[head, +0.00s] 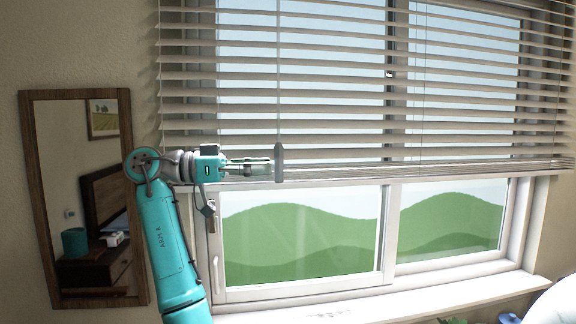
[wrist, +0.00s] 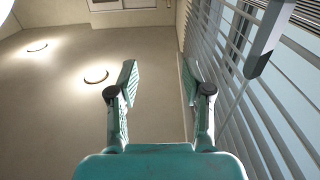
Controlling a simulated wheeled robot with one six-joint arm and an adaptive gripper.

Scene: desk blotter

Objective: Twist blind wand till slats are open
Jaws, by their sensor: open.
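The blind (head: 340,92) hangs over the upper window, and bright sky shows through gaps between its slats, so they stand open. In the wrist view the slats (wrist: 232,85) run along the right side with gaps. The thin wand hangs at the blind's front left, with a thicker grey handle (head: 279,163) at its lower end. My gripper (head: 262,168) is beside the handle, its fingers pointing right. In the wrist view my gripper (wrist: 160,80) is open and empty. The wand's handle (wrist: 266,42) is to the right of both fingers, outside the jaws.
A wood-framed mirror (head: 38,190) hangs on the wall left of my arm. The window frame (head: 388,232) and sill (head: 400,303) lie below the blind. Part of a pale rounded thing (head: 556,302) shows at the lower right.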

